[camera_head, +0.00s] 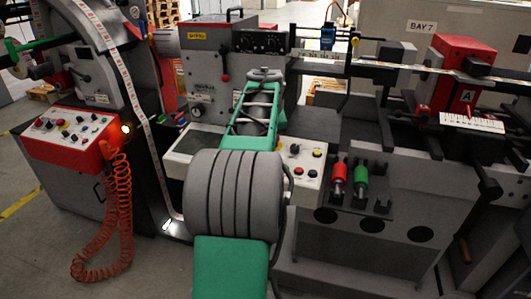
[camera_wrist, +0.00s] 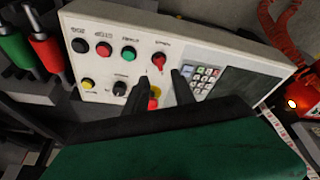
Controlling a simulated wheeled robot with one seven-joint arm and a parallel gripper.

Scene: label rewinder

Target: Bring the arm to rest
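My arm reaches forward over the middle of the machine in the head view. My gripper (camera_wrist: 162,80) shows in the wrist view as two dark fingers with a clear gap between them. It is open, with nothing held between the fingers. The fingers point at the pale control panel (camera_wrist: 215,45), and I cannot tell how close they are to it. A red knob (camera_wrist: 158,60) and a red button with a yellow surround (camera_wrist: 154,98) show around the gap. In the head view my own arm hides the gripper and part of the panel (camera_head: 312,180).
Red (camera_head: 339,178) and green (camera_head: 361,181) handles stand right of the panel. A red control box (camera_head: 68,140) with a coiled red cable (camera_head: 118,205) stands at left. A label web (camera_head: 150,150) runs down left of my arm. A red unit (camera_head: 455,70) is at right.

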